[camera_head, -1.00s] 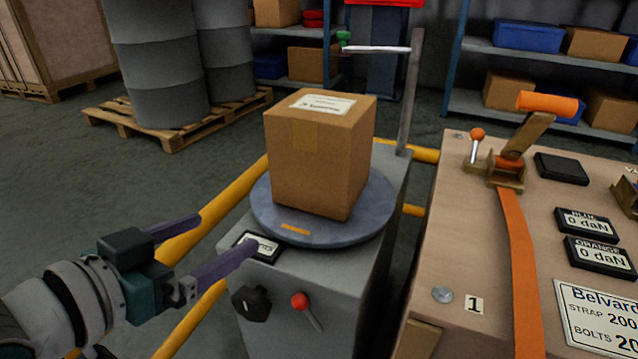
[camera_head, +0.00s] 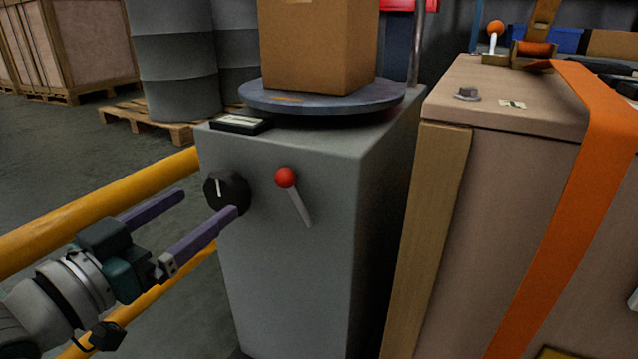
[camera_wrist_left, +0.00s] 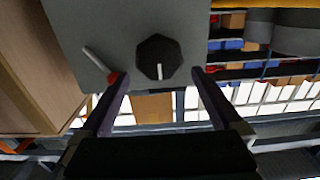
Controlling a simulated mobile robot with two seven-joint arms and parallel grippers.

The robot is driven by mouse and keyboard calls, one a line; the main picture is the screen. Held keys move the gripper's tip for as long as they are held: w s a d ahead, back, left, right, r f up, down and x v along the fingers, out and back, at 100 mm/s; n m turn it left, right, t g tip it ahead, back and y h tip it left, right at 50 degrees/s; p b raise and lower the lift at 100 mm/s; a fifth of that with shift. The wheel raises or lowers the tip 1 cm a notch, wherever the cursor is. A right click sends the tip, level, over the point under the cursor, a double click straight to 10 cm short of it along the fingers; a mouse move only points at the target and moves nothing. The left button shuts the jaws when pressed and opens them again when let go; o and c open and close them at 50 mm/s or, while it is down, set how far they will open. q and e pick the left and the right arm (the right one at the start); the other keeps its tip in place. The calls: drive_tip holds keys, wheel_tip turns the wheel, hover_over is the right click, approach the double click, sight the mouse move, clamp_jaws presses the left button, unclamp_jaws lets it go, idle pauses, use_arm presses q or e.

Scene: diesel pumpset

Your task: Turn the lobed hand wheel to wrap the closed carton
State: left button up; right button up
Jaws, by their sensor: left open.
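The black lobed hand wheel (camera_head: 227,191) with a white mark sits on the front of the grey machine (camera_head: 292,280). It also shows in the left wrist view (camera_wrist_left: 159,57), ahead of and between the fingers. My left gripper (camera_head: 210,210) is open and empty, its fingers wide apart. In the head view one fingertip overlaps the wheel's lower right edge; I cannot tell whether it touches. The closed carton (camera_head: 318,45) stands upright on the round turntable (camera_head: 330,103) on top of the machine. My right gripper is not in view.
A red-knobbed lever (camera_head: 286,178) is close to the wheel's right. A yellow rail (camera_head: 100,208) runs behind my left gripper. A large crate (camera_head: 510,190) with an orange strap (camera_head: 575,190) stands at right. Drums on a pallet (camera_head: 160,120) are behind.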

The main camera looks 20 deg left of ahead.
sight(220, 196)
use_arm(q)
drive_tip(key=w, duration=0.1)
drive_tip(key=w+b, duration=0.1)
drive_tip(key=w, duration=0.1)
drive_tip(key=w+b, duration=0.1)
drive_tip(key=w, duration=0.1)
drive_tip(key=shift+d+f, duration=0.2)
drive_tip(key=shift+d, duration=0.05)
drive_tip(key=shift+w+r+b, duration=0.15)
drive_tip(key=shift+w+b, duration=0.15)
drive_tip(key=shift+w, duration=0.4)
drive_tip(key=shift+c, duration=0.4)
drive_tip(key=c, duration=1)
drive_tip(key=shift+r+m+p, duration=0.1)
drive_tip(key=shift+m+p, duration=0.2)
